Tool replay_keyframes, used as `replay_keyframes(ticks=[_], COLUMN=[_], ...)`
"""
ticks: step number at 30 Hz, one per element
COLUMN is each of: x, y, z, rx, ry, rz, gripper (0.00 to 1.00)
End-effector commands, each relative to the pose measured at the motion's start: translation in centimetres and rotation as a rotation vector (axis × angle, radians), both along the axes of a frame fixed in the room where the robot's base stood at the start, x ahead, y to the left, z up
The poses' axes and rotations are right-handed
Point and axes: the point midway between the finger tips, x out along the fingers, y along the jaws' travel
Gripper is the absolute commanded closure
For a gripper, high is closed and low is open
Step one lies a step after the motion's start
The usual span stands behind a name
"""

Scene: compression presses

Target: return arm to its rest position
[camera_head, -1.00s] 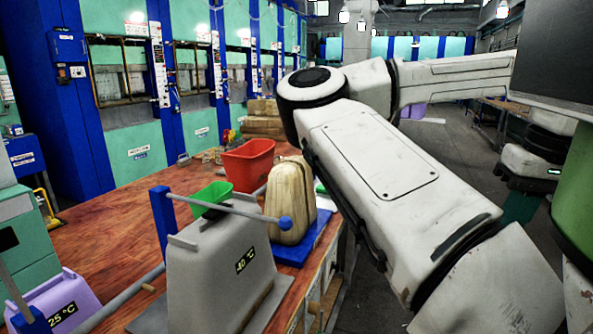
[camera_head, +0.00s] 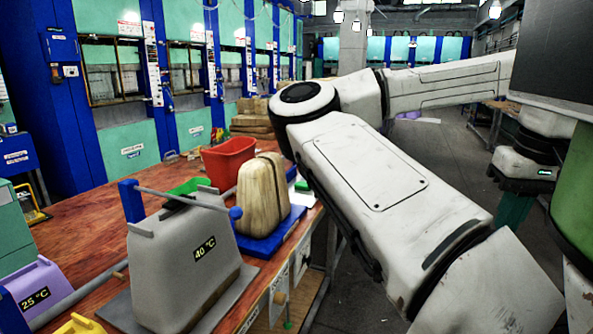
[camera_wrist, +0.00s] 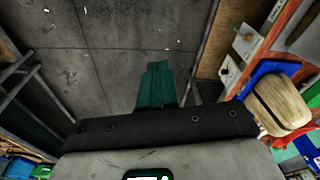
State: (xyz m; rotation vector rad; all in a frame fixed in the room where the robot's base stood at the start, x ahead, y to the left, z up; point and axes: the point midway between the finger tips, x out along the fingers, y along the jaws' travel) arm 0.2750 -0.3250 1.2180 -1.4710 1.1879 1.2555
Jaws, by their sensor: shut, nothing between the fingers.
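My arm, white and bent, crosses the right half of the head view, its elbow beside the workbench's right edge. My gripper (camera_wrist: 157,72) shows in the wrist view as two teal fingers closed together, empty, over bare grey floor. In the head view its teal part (camera_head: 514,212) hangs below my wrist at the right, clear of the bench; the fingertips are not clear there.
The wooden workbench (camera_head: 88,227) at left holds a grey 40 °C container (camera_head: 170,262), a purple 25 °C container (camera_head: 38,284), a red bin (camera_head: 229,161) and a tan rounded block (camera_head: 260,197) on a blue base. Blue-green presses (camera_head: 125,140) line the back. The aisle floor (camera_head: 440,150) is open.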

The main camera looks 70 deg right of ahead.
Motion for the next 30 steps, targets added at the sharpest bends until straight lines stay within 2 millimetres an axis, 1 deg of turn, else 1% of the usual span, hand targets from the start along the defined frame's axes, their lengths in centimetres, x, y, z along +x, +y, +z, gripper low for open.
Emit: replay_keyframes(ticks=[5,11,17,20,23,26,29,30], x=[0.3,0.9,2.3,3.7,5.7,8.0,10.9,12.2], y=[-0.8,-2.2,-4.5,-6.0,-7.6,-9.0,-10.0,-10.3], z=[-0.4,-0.9,-1.5,-1.9,-2.4,-2.9,-3.8,-4.2], rx=[-0.030,-0.087,-0.187,-0.269,-0.357,-0.446,-0.528,-0.558], ry=[0.051,0.129,0.240,0.309,0.365,0.406,0.432,0.438], rz=[-0.020,-0.044,-0.052,-0.038,-0.005,0.045,0.114,0.145], gripper=[1.00,1.00,1.00,1.00,1.00,1.00,1.00,1.00])
